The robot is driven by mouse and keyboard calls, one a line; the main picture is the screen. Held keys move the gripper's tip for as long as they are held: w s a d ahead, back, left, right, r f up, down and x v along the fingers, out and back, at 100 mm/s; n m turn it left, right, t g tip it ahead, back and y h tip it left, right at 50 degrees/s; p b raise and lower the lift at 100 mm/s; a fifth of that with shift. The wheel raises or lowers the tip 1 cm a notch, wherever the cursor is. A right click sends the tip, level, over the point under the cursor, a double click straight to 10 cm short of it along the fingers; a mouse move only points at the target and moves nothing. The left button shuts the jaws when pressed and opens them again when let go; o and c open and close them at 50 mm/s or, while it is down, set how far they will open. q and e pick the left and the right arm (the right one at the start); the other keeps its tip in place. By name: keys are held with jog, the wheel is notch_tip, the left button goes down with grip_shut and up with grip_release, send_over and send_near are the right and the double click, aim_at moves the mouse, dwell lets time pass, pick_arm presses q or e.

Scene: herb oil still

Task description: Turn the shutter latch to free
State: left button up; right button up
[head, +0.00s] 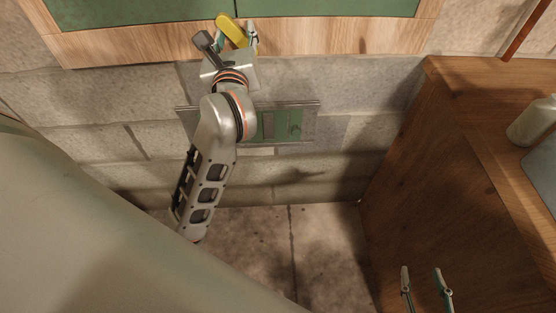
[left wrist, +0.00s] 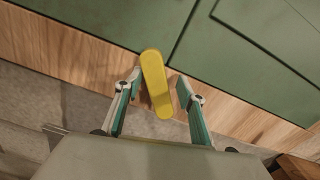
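The yellow shutter latch (head: 231,29) sits at the lower edge of the green shutters (head: 330,5), over the wooden frame (head: 350,37). It slants from upper left to lower right in the head view. In the left wrist view the latch (left wrist: 155,84) stands nearly upright between the fingers. My left gripper (head: 238,38) is at the latch with one finger on each side. Its fingers (left wrist: 160,77) are apart; the left one looks closer to the latch, and contact is unclear. My right gripper (head: 421,271) is open and empty at the bottom right.
A wooden cabinet (head: 440,200) stands at the right, with a pale container (head: 532,121) on top. A small green wall panel (head: 280,124) is partly behind my left arm. The floor (head: 320,240) between wall and cabinet is clear.

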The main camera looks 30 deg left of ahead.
pick_arm(q)
jog(key=shift+d+r+m+p, duration=0.1)
jog(key=shift+r+m+p, duration=0.3)
jog(key=shift+m, duration=0.4)
jog(key=shift+s+d+f+m, duration=0.2)
jog(key=shift+m, duration=0.2)
jog(key=s+d+r+m+t+y+p, duration=0.2)
jog(key=s+d+r+m+t, duration=0.1)
jog(key=s+m, duration=0.4)
jog(key=s+d+m+t+h+p, duration=0.15)
jog(key=d+m+t+h, duration=0.45)
jog(key=m, duration=0.6)
jog(key=s+d+f+m+g+h+p, duration=0.15)
jog(key=d+f+m+g+h, duration=0.25)
jog(key=d+f+m+h, duration=0.7)
jog(key=s+f+m+g, duration=0.2)
jog(key=s+f+m, duration=0.1)
jog(key=f+m, duration=0.3)
jog(key=s+f+m+g+y+p, duration=0.1)
jog(key=s+f+m+g, duration=0.2)
jog(key=f, duration=0.6)
jog(key=shift+f+m, duration=0.35)
jog(key=shift+m, duration=1.05)
pick_arm(e)
jog(key=w+r+t, duration=0.1)
jog(key=w+r, duration=0.2)
jog(key=r, duration=1)
jog(key=shift+t, duration=0.3)
